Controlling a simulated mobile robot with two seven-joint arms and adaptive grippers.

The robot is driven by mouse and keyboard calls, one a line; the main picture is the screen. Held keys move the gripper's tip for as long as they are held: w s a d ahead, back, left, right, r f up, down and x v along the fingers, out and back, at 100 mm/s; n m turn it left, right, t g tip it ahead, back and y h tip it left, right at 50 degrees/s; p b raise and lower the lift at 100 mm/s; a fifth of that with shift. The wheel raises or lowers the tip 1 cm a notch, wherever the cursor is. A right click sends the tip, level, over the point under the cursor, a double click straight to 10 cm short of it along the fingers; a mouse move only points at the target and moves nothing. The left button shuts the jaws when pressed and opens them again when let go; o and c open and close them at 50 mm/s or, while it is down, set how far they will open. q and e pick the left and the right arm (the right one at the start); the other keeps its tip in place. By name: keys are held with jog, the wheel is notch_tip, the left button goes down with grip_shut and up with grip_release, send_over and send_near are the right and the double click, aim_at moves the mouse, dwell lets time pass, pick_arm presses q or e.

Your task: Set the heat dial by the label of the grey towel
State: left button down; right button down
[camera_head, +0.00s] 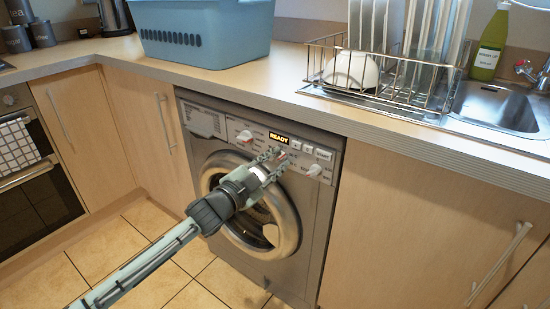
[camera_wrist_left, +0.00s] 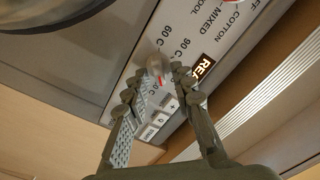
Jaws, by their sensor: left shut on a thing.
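The silver washing machine (camera_head: 322,235) stands under the counter, its round door shut. Its panel has a lit READY display (camera_head: 278,137). My left gripper (camera_head: 277,159) reaches the panel just below the display. In the left wrist view its fingers (camera_wrist_left: 155,82) are closed on a small round heat dial (camera_wrist_left: 156,68), which they partly hide. Temperature labels such as 60 C and 90 C are printed around this dial; its exact pointer setting is unclear. No grey towel or its label can be made out. My right gripper is not in view.
A blue basket (camera_head: 205,25), a dish rack (camera_head: 385,80) and a sink (camera_head: 500,105) are on the counter (camera_head: 120,58). A checked cloth (camera_head: 16,145) hangs on the oven.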

pick_arm(q)
jog(key=m, duration=1.2)
jog(key=shift+f+p, duration=0.4)
jog(key=shift+m, duration=1.2)
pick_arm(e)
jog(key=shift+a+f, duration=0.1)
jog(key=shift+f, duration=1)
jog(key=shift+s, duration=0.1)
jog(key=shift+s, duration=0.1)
pick_arm(q)
jog(key=c, duration=1.3)
grip_release()
